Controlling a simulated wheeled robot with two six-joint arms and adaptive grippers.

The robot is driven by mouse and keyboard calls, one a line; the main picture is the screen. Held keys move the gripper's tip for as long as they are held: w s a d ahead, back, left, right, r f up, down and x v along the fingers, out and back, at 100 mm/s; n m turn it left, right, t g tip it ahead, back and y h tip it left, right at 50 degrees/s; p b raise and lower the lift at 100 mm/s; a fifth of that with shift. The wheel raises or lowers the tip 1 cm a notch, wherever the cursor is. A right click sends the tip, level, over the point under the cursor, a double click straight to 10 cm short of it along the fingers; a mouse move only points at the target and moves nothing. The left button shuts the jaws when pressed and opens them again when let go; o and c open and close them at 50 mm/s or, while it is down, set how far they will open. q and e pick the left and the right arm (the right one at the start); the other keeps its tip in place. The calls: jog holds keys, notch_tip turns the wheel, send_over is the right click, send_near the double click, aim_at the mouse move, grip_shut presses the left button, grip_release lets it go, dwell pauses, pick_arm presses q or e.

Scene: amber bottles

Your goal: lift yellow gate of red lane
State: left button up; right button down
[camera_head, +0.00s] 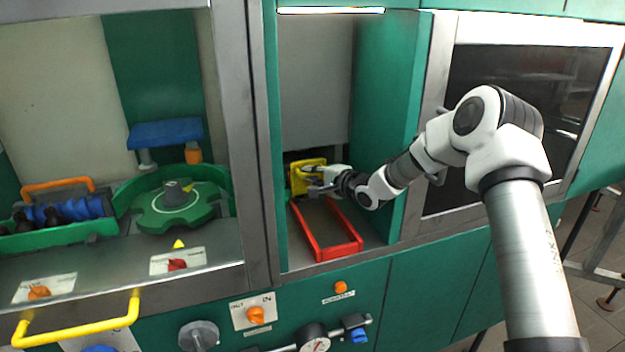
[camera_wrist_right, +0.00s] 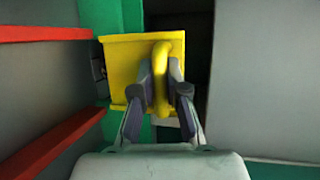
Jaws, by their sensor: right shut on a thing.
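The yellow gate (camera_head: 297,181) stands at the far end of the red lane (camera_head: 318,247), inside the open bay in the head view. In the right wrist view the gate (camera_wrist_right: 121,68) is a yellow panel with a raised yellow handle (camera_wrist_right: 162,60). My right gripper (camera_head: 318,180) is at the gate. In the right wrist view its fingers (camera_wrist_right: 161,88) are shut on the handle, one on each side. Red rails (camera_wrist_right: 45,34) of the lane run at the left of that view. My left gripper is not in view.
Green bay walls (camera_head: 385,120) stand close beside the arm, and a grey panel (camera_head: 315,80) is above and behind the gate. To the left are a green rotary wheel (camera_head: 175,208) and a green tray (camera_head: 60,238) with dark bottles. A dark-windowed door (camera_head: 510,110) is at right.

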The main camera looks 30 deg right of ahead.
notch_tip(320, 180, up, 13)
jog(key=p, duration=0.7)
jog(key=shift+f, duration=0.15)
jog(key=shift+r+p, duration=0.5)
jog(key=shift+w, duration=0.1)
jog(key=c, duration=1.3)
grip_release()
jog(key=shift+r, duration=0.1)
jog(key=shift+c, duration=0.2)
jog(key=shift+o, duration=0.8)
jog(key=shift+w+a, duration=0.1)
jog(key=shift+a, duration=0.15)
jog(key=v, duration=1.1)
jog(key=shift+s, duration=0.45)
